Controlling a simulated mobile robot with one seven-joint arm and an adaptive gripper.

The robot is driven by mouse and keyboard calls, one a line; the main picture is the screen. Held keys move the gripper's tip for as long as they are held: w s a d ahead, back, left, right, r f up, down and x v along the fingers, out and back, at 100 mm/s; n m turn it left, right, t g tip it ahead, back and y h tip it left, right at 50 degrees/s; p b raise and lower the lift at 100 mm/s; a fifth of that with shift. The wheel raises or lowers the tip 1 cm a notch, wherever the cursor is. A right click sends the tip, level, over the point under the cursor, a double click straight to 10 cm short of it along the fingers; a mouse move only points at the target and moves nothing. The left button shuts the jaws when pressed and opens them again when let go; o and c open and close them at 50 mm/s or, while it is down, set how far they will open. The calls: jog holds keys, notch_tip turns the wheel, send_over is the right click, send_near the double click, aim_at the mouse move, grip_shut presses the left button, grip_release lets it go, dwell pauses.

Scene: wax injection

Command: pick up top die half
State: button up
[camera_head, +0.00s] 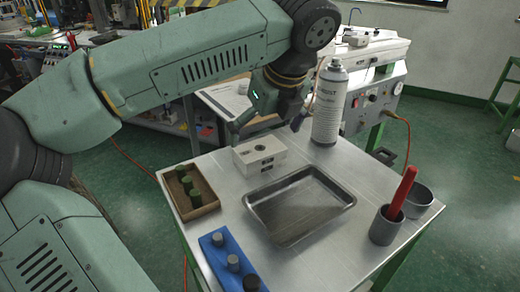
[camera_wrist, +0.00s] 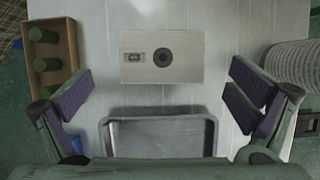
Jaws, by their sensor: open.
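The die (camera_head: 259,155) is a pale rectangular block with a dark round hole on its top face. It sits on the metal table behind the tray. In the wrist view the die (camera_wrist: 162,57) lies ahead of my gripper, with a small dark slot left of the round hole. I cannot clearly tell the top half from the lower half. My gripper (camera_wrist: 160,98) is open and empty, its purple-padded fingers spread wider than the die and nearer the bottom of the picture. In the head view my gripper (camera_head: 268,128) is above the die, not touching it.
An empty metal tray (camera_head: 252,205) lies in front of the die. A wooden box (camera_head: 207,209) with green cylinders is at left. A spray can (camera_head: 328,105) stands at right behind. A blue block (camera_head: 214,260) with pegs, a grey cup (camera_head: 383,228) holding a red tool, and a bowl (camera_head: 428,200) are nearer.

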aim_at(260, 148)
jog(key=p+x, duration=0.1)
jog(key=x, duration=0.4)
jog(key=shift+d, duration=0.2)
jog(key=shift+c, duration=0.6)
jog(key=c, duration=1.2)
jog(key=shift+o, duration=0.2)
jog(key=shift+r+p, duration=0.1)
jog(key=shift+p, duration=0.2)
